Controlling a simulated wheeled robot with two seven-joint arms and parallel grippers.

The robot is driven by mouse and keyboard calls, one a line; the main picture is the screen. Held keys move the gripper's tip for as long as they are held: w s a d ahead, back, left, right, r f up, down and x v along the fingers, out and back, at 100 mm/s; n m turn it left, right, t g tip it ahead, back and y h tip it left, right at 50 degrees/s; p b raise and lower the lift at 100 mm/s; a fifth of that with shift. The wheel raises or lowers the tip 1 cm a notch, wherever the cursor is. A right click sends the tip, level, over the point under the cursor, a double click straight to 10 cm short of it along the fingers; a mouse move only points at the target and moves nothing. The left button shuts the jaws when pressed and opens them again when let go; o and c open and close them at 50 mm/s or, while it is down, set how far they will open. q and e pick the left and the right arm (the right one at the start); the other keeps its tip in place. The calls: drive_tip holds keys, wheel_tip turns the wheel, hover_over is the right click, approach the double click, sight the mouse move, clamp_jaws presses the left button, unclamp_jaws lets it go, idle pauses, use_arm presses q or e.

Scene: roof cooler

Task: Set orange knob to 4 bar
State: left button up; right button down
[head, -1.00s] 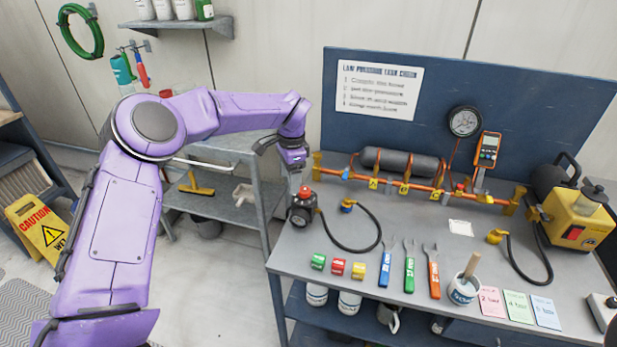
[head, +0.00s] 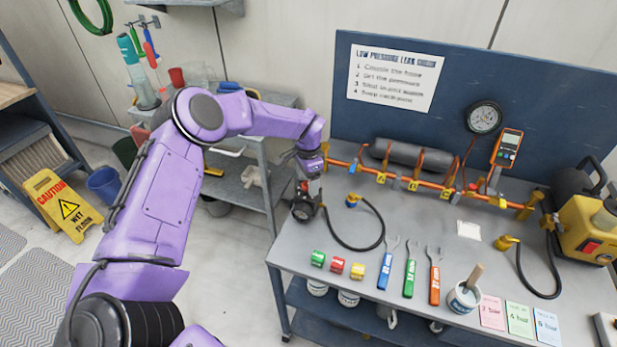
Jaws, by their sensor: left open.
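A dark regulator (head: 303,209) with a round gauge face stands at the left end of the grey bench. Its orange-red knob (head: 303,186) shows only partly, just under my left gripper (head: 309,172). The left gripper points down and is open, with its fingers close above or around the knob; I cannot tell whether they touch it. The gauge reading is too small to make out. A green card (head: 519,319) marked 4 bar lies at the bench's front right, between a pink card (head: 492,312) and a blue card (head: 547,327). My right gripper is out of view.
An orange pipe manifold (head: 425,183) with a grey cylinder runs along the back of the bench. A black hose (head: 362,247) lies beside the regulator. Coloured blocks, wrenches (head: 410,268) and a white pot (head: 463,298) line the front. A yellow pump (head: 590,230) stands at right.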

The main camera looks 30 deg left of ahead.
use_arm(q)
drive_tip(key=shift+s+d, duration=0.1)
drive_tip(key=shift+s, duration=0.05)
drive_tip(key=c, duration=1.1)
drive_tip(key=shift+o, duration=0.2)
